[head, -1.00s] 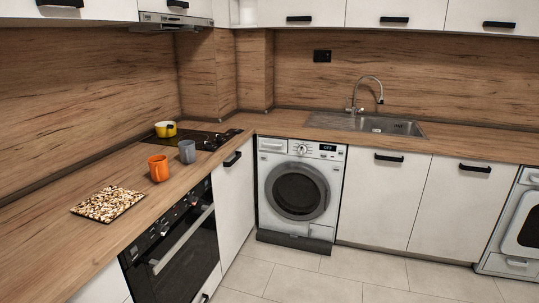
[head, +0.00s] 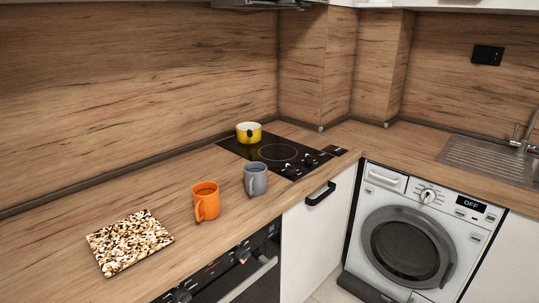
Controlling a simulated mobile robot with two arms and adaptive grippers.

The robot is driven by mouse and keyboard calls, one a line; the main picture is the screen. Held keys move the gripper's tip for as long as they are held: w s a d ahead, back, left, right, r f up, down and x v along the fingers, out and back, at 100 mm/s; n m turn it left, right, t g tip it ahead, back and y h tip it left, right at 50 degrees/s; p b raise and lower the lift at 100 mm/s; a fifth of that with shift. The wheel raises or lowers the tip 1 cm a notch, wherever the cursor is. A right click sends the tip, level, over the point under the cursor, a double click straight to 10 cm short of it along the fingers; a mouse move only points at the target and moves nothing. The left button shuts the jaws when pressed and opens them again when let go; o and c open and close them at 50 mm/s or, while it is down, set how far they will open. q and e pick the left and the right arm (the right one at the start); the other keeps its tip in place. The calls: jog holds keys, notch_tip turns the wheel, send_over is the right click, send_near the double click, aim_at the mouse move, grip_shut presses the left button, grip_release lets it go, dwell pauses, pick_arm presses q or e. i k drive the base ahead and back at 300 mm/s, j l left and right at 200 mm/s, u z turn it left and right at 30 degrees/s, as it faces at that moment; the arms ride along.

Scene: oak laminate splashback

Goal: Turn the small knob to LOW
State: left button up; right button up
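The black cooktop (head: 262,150) is set into the counter, with a yellow pot (head: 249,133) on its far left part. Two knobs stand near its front right edge: a nearer cooktop knob (head: 291,172) and a farther cooktop knob (head: 309,161). The oven front also carries knobs, such as a right oven knob (head: 243,255) and a left oven knob (head: 181,294). The washing machine has a round dial (head: 428,196) beside a display (head: 468,204) reading OFF. Knob markings are too small to read, so I cannot tell which knob is the small one. Neither gripper is in view.
An orange mug (head: 207,203) and a grey mug (head: 256,180) stand on the counter in front of the cooktop. A speckled board (head: 130,242) lies at the left. The sink (head: 490,160) is at the right. The counter behind the mugs is clear.

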aim_at(309, 158)
jog(key=i+l+u, duration=0.45)
jog(key=i+l, duration=0.25)
jog(key=l, duration=0.1)
